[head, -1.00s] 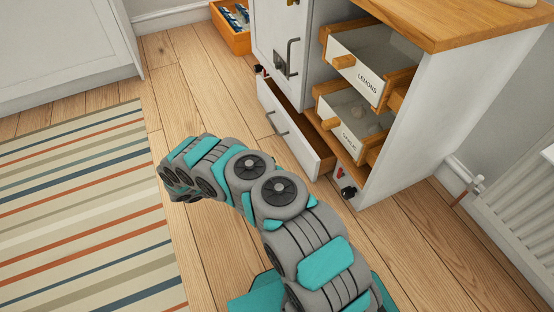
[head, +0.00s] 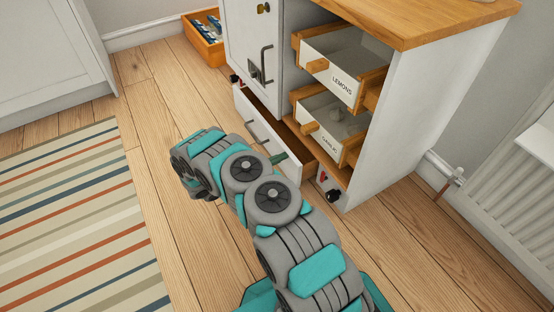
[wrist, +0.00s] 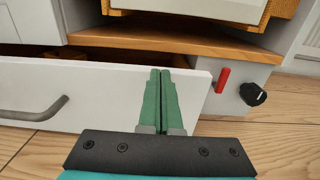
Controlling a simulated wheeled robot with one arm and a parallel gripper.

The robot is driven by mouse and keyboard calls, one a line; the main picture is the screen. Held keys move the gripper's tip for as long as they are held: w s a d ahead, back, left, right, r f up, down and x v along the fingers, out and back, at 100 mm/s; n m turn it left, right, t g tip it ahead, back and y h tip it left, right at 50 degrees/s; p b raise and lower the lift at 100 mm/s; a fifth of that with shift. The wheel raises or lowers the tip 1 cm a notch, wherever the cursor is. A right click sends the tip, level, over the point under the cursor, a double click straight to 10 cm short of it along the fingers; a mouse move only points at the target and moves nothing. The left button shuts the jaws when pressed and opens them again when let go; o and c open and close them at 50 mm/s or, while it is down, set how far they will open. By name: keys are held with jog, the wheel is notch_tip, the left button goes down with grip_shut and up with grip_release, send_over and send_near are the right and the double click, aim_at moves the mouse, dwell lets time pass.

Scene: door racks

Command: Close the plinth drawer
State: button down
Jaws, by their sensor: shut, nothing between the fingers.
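The plinth drawer (head: 262,128) is a white-fronted drawer at the foot of the white cabinet, and it stands pulled out. Its grey bar handle (head: 257,133) is on the front. In the wrist view the drawer front (wrist: 95,85) spans the left and middle, with its handle (wrist: 35,110) at the left and its dark inside behind the top edge. My gripper (wrist: 160,75) has its green fingers together and empty, in front of the drawer front near its right end. I cannot tell whether the tips touch it. In the head view the fingers (head: 279,158) show small beside the drawer.
Above it, open drawers labelled lemons (head: 345,60) and garlic (head: 322,125) jut from the cabinet. A red part (wrist: 222,79) and black knob (wrist: 253,94) sit right of the drawer. A radiator (head: 510,160) is at right; a striped rug (head: 75,220) lies left on open floor.

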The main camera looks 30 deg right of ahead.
jog(key=d+b, duration=0.1)
jog(key=d, duration=0.2)
jog(key=d+b, duration=0.1)
jog(key=d, duration=0.2)
jog(key=shift+w+f, duration=0.1)
jog(key=shift+f, duration=0.1)
jog(key=shift+d+r, duration=0.15)
jog(key=shift+d, duration=0.25)
